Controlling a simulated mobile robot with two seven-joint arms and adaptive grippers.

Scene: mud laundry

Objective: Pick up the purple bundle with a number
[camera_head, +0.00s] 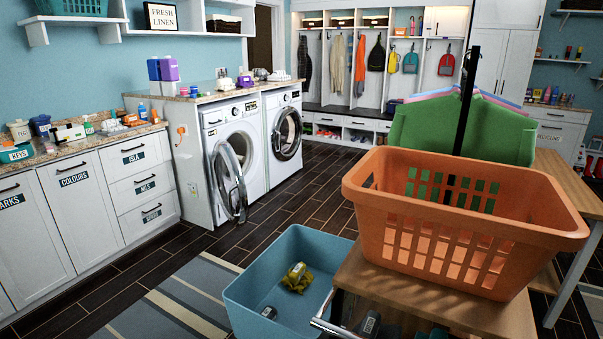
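I cannot make out a purple bundle with a number in the head view. A yellow-olive bundle (297,278) with a small grey patch lies in the blue bin (251,301); any marking on it is too small to read. A purple container (168,69) stands on the counter above the washers, and it looks like a bottle or box rather than a bundle. The inside of the orange basket (455,258) is largely hidden by its wall. Neither of my grippers is in view.
The orange basket stands on a wooden-topped cart (375,282) with a metal handle (326,318). Green garments (460,127) hang on a black post behind it. One washer door (229,183) is open.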

